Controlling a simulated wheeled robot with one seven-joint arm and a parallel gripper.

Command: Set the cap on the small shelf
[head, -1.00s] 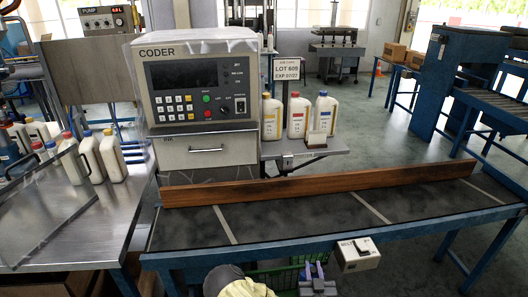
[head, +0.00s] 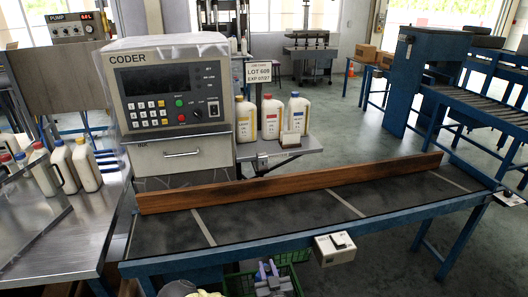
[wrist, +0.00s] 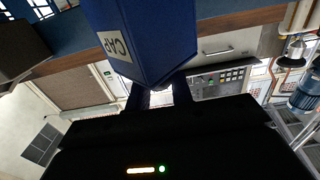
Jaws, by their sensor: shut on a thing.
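In the wrist view, which is upside down, my gripper (wrist: 158,94) is shut on a blue block with a white label reading CAP (wrist: 135,40). The block fills the upper middle of that view, and its lower end lies at the dark fingers. My gripper and the block do not show in the head view. The small shelf (head: 312,146) is a grey plate to the right of the CODER machine (head: 172,88).
A conveyor with a wooden rail (head: 300,187) runs across in front of the shelf. A steel table with several bottles (head: 62,168) is on the left. A green crate (head: 290,272) is below the conveyor. The shelf's right front part is bare.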

